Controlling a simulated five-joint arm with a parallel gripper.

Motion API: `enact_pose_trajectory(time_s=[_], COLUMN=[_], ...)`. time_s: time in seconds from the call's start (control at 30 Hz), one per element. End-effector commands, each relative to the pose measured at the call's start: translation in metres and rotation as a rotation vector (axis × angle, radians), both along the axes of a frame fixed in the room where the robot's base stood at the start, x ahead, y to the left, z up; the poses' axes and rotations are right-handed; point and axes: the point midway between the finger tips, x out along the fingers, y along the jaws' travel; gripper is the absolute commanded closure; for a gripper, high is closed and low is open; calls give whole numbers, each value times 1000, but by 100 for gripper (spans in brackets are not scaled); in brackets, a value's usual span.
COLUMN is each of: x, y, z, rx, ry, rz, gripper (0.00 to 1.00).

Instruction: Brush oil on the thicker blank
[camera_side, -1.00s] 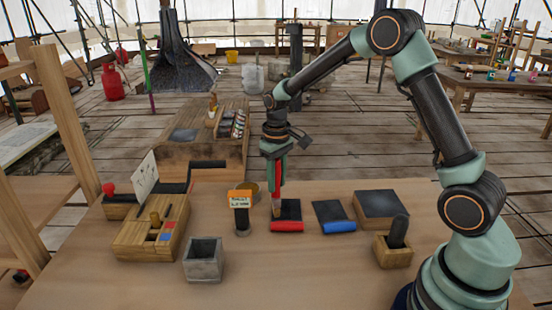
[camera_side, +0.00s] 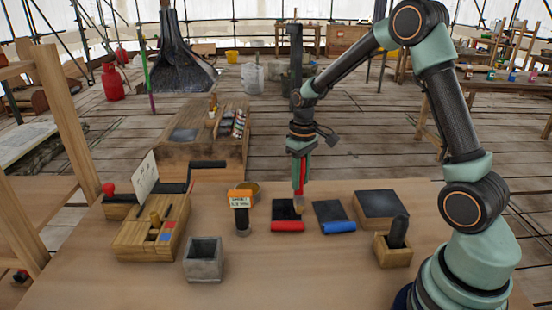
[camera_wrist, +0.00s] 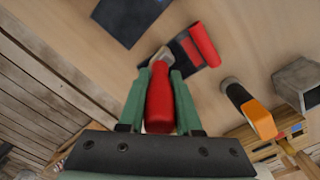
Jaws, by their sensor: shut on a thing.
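My gripper (camera_side: 299,165) is shut on a red-handled brush (camera_side: 299,187), which points down with its pale tip at the right edge of a dark pad (camera_side: 285,207). The wrist view shows the brush handle (camera_wrist: 160,103) between the green fingers. A red cylinder (camera_side: 287,227) lies along the pad's near edge. A blue cylinder (camera_side: 339,227) lies likewise by a second dark pad (camera_side: 329,210) to the right. I cannot tell from their looks which is the thicker blank, or whether the brush tip touches the pad. A round brass-coloured tin (camera_side: 250,187), its contents unclear, stands to the left.
An orange-topped gauge (camera_side: 240,200) with a small display stands left of the red cylinder. A grey open box (camera_side: 204,260), a wooden organiser (camera_side: 152,228), a dark block (camera_side: 380,203) and a wooden holder (camera_side: 393,250) surround the work. The front of the bench is clear.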

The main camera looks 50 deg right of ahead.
Motion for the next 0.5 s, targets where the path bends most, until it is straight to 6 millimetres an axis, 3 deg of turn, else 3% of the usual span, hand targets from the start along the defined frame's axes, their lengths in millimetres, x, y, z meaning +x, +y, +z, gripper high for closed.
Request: enact_pose_trajectory(time_s=[0.5], x=[35], y=[33], z=[0], rx=[0], ry=[0], rz=[2], gripper=[100])
